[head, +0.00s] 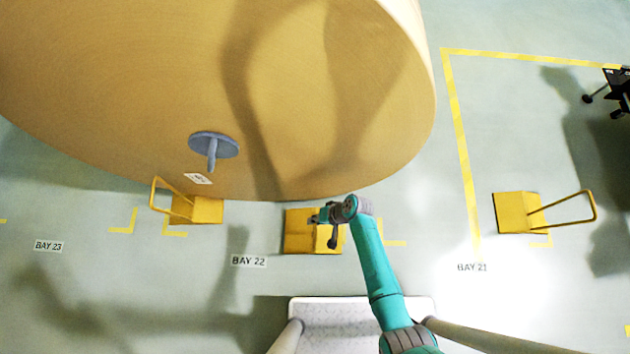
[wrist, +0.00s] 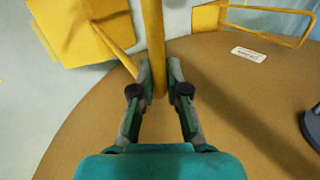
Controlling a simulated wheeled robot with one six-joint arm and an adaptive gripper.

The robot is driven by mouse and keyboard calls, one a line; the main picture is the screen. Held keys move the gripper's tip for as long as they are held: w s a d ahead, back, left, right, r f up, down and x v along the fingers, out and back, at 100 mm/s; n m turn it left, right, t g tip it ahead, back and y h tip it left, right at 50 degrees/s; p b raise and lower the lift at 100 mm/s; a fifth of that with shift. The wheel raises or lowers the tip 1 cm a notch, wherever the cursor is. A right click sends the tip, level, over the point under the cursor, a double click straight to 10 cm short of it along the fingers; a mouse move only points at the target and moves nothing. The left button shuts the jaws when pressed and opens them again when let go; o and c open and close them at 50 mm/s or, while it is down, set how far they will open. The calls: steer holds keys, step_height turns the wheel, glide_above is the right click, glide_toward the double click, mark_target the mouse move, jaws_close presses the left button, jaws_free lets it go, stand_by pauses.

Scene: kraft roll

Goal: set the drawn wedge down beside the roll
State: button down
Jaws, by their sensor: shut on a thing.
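The big kraft roll (head: 130,90) fills the upper left of the head view and the lower part of the wrist view (wrist: 90,135). A yellow wedge (head: 297,240) is by the roll's near edge above the BAY 22 label. My gripper (head: 320,216) is over this wedge. In the wrist view my gripper (wrist: 160,76) is shut on the wedge's yellow bar handle (wrist: 153,35), and the wedge body (wrist: 75,35) shows at upper left. I cannot tell whether the wedge touches the floor or the roll. My arm hides part of it.
A second yellow wedge (head: 197,210) with a loop handle stands at the roll's edge on the left. A third wedge (head: 512,213) lies apart at right, near yellow floor tape (head: 460,140). A blue-grey disc with a stub (head: 213,146) projects from the roll.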

steer(key=shift+f, duration=0.3)
stand_by(0.4)
steer(key=shift+s+d+f, duration=0.1)
steer(key=shift+s+f, duration=0.15)
steer(key=shift+f, duration=0.35)
steer(key=c, duration=1.1)
jaws_free()
steer(key=shift+w, duration=0.1)
